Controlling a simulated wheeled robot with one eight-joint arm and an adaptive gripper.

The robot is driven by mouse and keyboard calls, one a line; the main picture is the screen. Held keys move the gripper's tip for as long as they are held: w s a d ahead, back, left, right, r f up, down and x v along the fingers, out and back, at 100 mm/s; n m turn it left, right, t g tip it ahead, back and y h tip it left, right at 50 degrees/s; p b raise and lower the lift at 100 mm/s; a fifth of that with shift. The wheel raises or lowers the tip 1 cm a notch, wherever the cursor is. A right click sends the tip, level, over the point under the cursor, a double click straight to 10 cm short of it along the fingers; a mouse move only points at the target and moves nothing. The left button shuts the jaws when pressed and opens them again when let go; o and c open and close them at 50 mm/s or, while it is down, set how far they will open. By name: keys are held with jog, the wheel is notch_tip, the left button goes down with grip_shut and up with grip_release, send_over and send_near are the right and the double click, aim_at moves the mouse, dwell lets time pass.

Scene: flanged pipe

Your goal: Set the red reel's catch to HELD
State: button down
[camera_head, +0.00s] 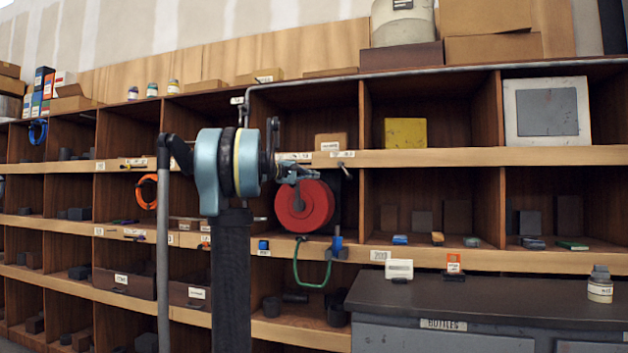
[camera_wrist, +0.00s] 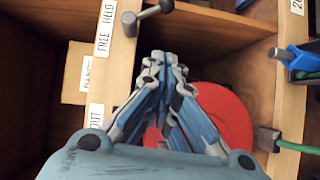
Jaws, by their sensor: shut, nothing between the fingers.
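The red reel (camera_head: 304,212) hangs in a middle compartment of the wooden rack; in the wrist view the red reel (camera_wrist: 232,112) lies partly behind my fingers. A small dark catch lever (camera_wrist: 148,18) with rounded ends sits on the shelf edge, beside a white label (camera_wrist: 105,28) that seems to read FREE and HELD. The catch (camera_head: 346,171) is tiny in the head view, so its setting cannot be told. My gripper (camera_wrist: 165,62) is shut and empty in front of the reel, with its tips apart from the lever. My gripper (camera_head: 298,181) covers the reel's upper edge.
A green hose (camera_head: 314,284) loops below the reel to a blue fitting (camera_head: 337,246). A shelf edge (camera_head: 420,157) runs above the reel. A dark-topped cabinet (camera_head: 460,308) stands at lower right. An orange coil (camera_head: 147,191) hangs at left.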

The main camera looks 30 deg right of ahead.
jog(key=s+d, duration=0.2)
jog(key=d, duration=0.9)
jog(key=shift+f, duration=0.35)
jog(key=shift+s+d+n+h, duration=0.4)
jog(key=shift+s+d+n, duration=0.1)
jog(key=shift+s+d, duration=0.2)
